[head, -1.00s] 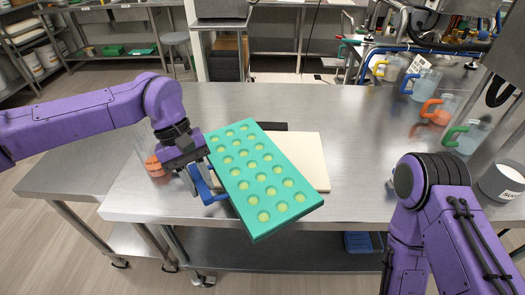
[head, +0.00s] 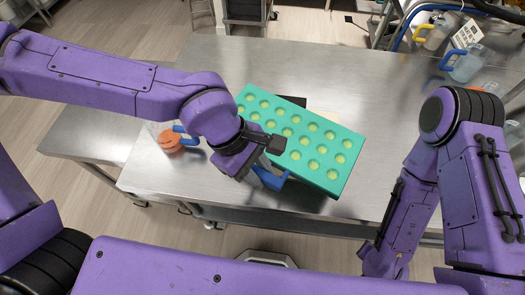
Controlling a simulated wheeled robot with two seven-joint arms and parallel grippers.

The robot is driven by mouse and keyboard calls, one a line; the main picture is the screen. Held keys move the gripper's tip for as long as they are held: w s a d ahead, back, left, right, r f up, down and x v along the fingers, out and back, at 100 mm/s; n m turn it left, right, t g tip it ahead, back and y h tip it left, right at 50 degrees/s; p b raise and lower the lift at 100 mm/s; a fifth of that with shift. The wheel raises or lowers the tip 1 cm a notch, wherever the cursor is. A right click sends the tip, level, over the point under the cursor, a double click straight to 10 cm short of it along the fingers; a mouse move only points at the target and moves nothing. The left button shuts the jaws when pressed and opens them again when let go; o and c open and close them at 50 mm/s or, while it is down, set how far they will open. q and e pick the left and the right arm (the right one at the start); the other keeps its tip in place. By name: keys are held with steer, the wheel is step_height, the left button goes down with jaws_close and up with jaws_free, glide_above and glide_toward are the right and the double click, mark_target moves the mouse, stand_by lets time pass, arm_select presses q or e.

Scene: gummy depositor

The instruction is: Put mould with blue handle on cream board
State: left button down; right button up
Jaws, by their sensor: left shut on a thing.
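The teal mould (head: 300,136) with rows of pale yellow cavities is above the steel table, tilted in the picture. My left gripper (head: 268,174) is shut on its blue handle (head: 272,180), at the mould's near left side. The cream board (head: 327,115) is mostly hidden behind the mould; only a small part shows past its far edge. I cannot tell whether the mould touches the board. My right arm shows at the right, but its gripper is out of view.
An orange round item (head: 172,143) with a blue handle lies on the table left of my left gripper. A black item (head: 293,100) shows beyond the mould. Jugs with yellow (head: 424,27) and blue (head: 449,55) handles stand at the back right.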

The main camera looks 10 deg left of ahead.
arm_select(q)
steer(key=w+f, duration=0.1)
steer(key=f, duration=0.1)
steer(key=w+f, duration=0.4)
steer(key=shift+a, duration=0.25)
step_height(320, 180, down, 3)
steer(key=shift+r+p, duration=0.15)
steer(key=shift+p, duration=0.45)
steer(key=shift+w+f, duration=0.15)
steer(key=shift+f, duration=0.25)
steer(key=shift+f, duration=0.15)
steer(key=c, duration=0.9)
jaws_free()
steer(key=shift+a+r, duration=0.1)
steer(key=shift+r, duration=0.3)
steer(key=v, duration=1.1)
steer(key=shift+r+b, duration=0.3)
steer(key=shift+b, duration=0.05)
